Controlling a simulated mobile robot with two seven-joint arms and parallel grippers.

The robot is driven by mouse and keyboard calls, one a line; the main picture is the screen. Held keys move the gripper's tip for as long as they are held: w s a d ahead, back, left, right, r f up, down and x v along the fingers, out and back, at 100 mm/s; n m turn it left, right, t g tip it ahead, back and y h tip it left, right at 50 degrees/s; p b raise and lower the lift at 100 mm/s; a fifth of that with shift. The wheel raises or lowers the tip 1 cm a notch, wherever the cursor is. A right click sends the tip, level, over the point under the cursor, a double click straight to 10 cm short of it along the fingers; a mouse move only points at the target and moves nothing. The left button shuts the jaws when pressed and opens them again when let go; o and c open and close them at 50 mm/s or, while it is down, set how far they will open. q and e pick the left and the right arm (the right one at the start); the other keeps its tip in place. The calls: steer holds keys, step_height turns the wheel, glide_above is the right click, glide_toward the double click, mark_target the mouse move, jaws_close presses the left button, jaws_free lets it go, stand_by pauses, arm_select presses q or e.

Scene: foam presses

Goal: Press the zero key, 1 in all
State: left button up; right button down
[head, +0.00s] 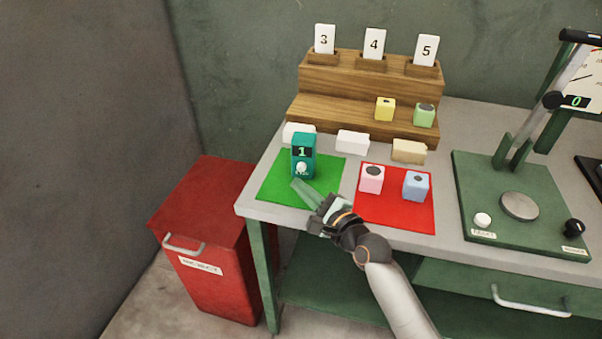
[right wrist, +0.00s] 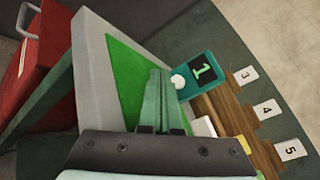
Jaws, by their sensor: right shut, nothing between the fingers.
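A white round key (head: 483,220) sits at the front left of the green press base (head: 500,196); the label below it is too small to read surely. A teal counter (head: 303,155) stands upright on the green mat, shows 1 and has a white button (head: 301,168) on its front. The counter also shows in the right wrist view (right wrist: 201,72). My right gripper (head: 296,185) is shut and empty over the green mat, its fingertips just in front of the counter; contact cannot be told. My left gripper is out of view.
The press has a display (head: 576,102) reading 0, a round plate (head: 520,206) and a black knob (head: 574,227). A red mat (head: 397,212) holds pink and blue foam blocks. A wooden stepped rack (head: 330,75) stands behind. A red bin (head: 215,240) stands left of the table.

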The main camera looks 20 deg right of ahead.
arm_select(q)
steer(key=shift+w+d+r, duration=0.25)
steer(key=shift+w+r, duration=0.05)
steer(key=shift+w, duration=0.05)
arm_select(e)
steer(key=shift+w+d+r, duration=0.1)
steer(key=shift+w+d, duration=0.3)
steer(key=shift+w, duration=0.25)
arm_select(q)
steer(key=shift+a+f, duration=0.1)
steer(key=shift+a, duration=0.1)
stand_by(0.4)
arm_select(e)
steer(key=shift+w, duration=0.1)
stand_by(0.6)
steer(key=shift+w+d, duration=0.2)
steer(key=shift+w, duration=0.1)
